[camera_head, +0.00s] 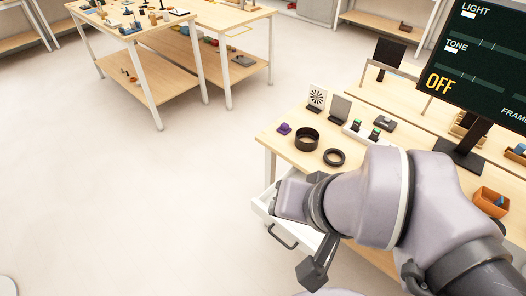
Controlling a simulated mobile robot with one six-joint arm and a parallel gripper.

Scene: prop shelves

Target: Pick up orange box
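The orange box (490,202) is a small open-topped bin on the wooden table at the right, below the monitor. My arm comes in from the lower right and lies across the table's front, between the camera and the drawer. The dark end part of my gripper (316,268) hangs beside the drawer, left of the orange box and well apart from it. The fingertips are not clear, so I cannot tell if they are open or shut, and I see nothing held.
A white drawer (264,211) stands open at the table's front. Black rings (307,139), a purple piece (284,128) and small stands are on the table (276,142). A monitor (481,62) reads OFF. The floor (120,210) at left is clear.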

